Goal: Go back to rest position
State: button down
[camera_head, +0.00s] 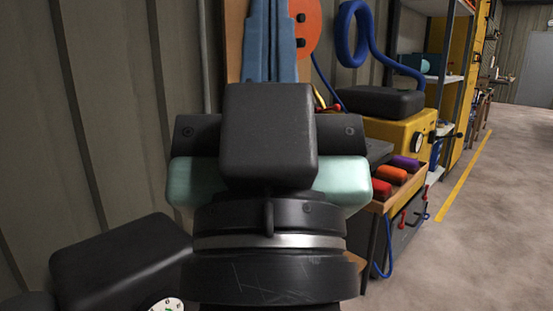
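My gripper (268,140) is in the middle of the camera_head view, seen from behind. It shows a black block, a dark bolted crossbar and pale green parts on both sides. Below it is my round black wrist with a silver ring. The fingertips are hidden behind the gripper's body, so I cannot tell whether it is open or shut, or whether it holds anything.
A yellow machine (391,138) with a black top stands to the right. Beside it, a bench holds purple, orange and red rolls (391,173). A black block (120,262) with a dial is at lower left. A ribbed wall is close on the left; open floor (500,210) lies right.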

notch_tip(320, 180, up, 39)
jog(key=p, duration=3.7)
jog(key=shift+s+d, duration=0.2)
jog(key=shift+s, duration=0.2)
